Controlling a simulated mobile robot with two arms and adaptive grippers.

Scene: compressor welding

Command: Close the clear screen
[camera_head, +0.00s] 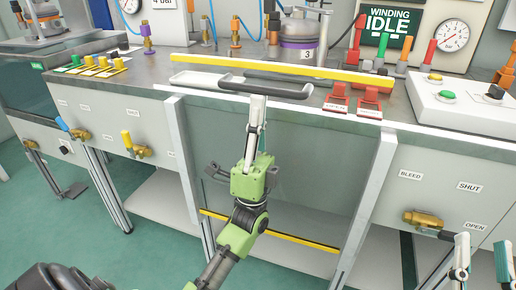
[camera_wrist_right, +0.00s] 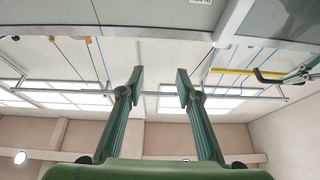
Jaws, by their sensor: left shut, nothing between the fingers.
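The clear screen (camera_head: 320,165) shows in the head view as a faint see-through pane between two pale posts below the bench edge. A yellow strip (camera_head: 285,239) crosses low down on it. A dark bar handle (camera_head: 283,91) lies across its top, at the bench edge. My left gripper (camera_head: 257,101) is shut and empty, its fingertips at the underside of the handle; I cannot tell whether they touch. The handle also shows in the right wrist view (camera_wrist_right: 268,78). My right gripper (camera_head: 482,252) is open and empty at the lower right, and its spread fingers show in the right wrist view (camera_wrist_right: 160,78).
A yellow bar (camera_head: 290,68) runs along the bench behind the handle. Red OPEN levers (camera_head: 369,101) stand right of it, and a button box (camera_head: 460,98) is further right. Brass valves (camera_head: 423,219) stick out from the front panels. A compressor (camera_head: 302,35) stands behind.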

